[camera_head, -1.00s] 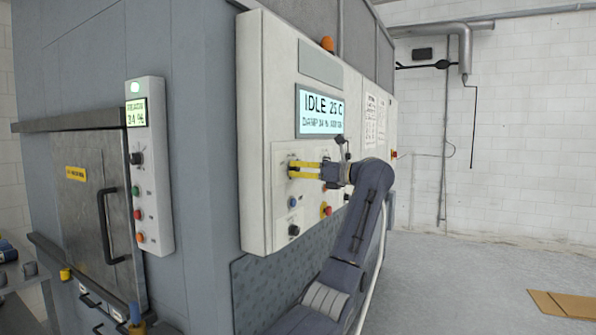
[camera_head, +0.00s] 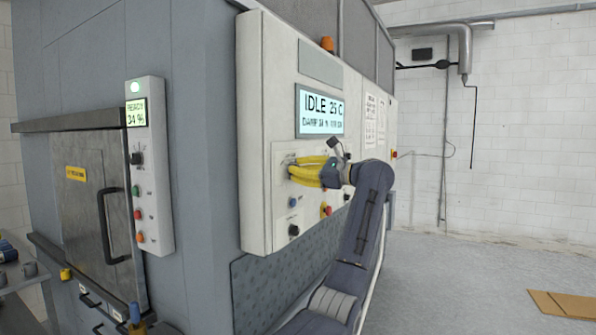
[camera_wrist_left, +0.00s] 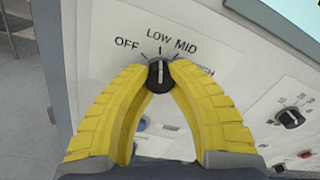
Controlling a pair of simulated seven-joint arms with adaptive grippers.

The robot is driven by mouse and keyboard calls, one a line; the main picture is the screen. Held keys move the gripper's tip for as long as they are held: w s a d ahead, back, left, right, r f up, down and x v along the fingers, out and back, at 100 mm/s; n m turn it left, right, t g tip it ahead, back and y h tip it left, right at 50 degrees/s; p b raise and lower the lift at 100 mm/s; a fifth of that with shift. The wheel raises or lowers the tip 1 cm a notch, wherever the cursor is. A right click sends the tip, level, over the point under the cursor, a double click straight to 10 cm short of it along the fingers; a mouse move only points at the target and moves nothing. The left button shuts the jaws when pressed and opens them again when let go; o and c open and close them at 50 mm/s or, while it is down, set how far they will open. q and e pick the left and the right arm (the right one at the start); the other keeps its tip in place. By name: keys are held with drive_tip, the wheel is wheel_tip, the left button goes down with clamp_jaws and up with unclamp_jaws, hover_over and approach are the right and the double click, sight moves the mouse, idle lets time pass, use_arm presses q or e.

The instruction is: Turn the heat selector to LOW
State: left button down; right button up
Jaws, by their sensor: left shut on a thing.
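The heat selector (camera_wrist_left: 159,77) is a round black knob on the white panel, seen in the left wrist view. OFF, LOW and MID are printed around its top, and the right finger partly covers a further label. Its white pointer line stands about upright, roughly in line with the LOW mark. My left gripper (camera_wrist_left: 160,76) is shut on the selector, with one yellow fingertip on each side. In the head view my left gripper (camera_head: 291,168) reaches the panel from the right, and its fingers hide most of the selector. My right gripper is not in view.
A display (camera_head: 320,112) above reads IDLE 25 C. A blue button (camera_head: 293,202) and a black knob (camera_head: 293,230) sit below the fingers. Another black knob (camera_wrist_left: 290,118) lies to the right in the wrist view. The floor (camera_head: 470,275) at right is mostly clear.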

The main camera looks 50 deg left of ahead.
use_arm(q)
drive_tip(key=shift+f+n, duration=0.1)
drive_tip(key=shift+n, duration=0.2)
drive_tip(key=c, duration=1.1)
unclamp_jaws()
drive_tip(key=shift+o, duration=0.2)
drive_tip(key=v, duration=1.2)
